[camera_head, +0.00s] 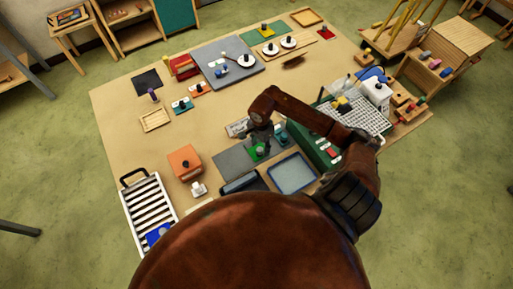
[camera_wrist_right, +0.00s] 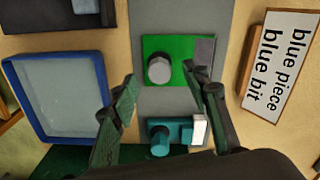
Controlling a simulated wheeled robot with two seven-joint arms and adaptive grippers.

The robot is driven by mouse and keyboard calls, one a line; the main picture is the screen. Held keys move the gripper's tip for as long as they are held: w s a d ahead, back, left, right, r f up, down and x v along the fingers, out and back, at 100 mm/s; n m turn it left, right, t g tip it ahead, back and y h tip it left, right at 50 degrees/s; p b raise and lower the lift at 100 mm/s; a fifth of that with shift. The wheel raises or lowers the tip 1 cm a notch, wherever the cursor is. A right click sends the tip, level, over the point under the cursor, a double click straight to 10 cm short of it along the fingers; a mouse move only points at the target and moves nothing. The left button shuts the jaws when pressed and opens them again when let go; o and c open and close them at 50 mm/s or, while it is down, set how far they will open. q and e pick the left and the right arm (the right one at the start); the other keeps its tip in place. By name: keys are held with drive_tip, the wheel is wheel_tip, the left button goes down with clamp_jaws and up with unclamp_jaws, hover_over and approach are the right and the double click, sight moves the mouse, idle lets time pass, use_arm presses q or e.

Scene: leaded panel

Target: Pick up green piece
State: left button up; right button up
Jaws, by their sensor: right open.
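The green piece (camera_wrist_right: 181,50) is a flat green plate with a grey round knob (camera_wrist_right: 159,69) and a greyish patch at one corner. It lies on a grey mat (camera_wrist_right: 160,14) in the right wrist view, and part of it shows in the head view (camera_head: 256,153). My right gripper (camera_wrist_right: 160,82) is open above the mat, its two fingers on either side of the knob in the picture. No contact shows, and the height of the fingertips above the piece is hard to tell. My left gripper is not in view.
A teal piece with a knob (camera_wrist_right: 160,142) lies close beside the green one. A blue-rimmed tray (camera_wrist_right: 98,75) and a card reading "blue piece blue bit" (camera_wrist_right: 283,65) flank the mat.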

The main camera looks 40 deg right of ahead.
sight(256, 146)
wheel_tip(256, 146, down, 3)
drive_tip(key=shift+r, duration=0.15)
drive_tip(key=c, duration=1.2)
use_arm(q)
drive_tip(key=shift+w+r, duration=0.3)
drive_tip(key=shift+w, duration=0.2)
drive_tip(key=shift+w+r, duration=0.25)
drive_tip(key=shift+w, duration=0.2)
use_arm(e)
clamp_jaws()
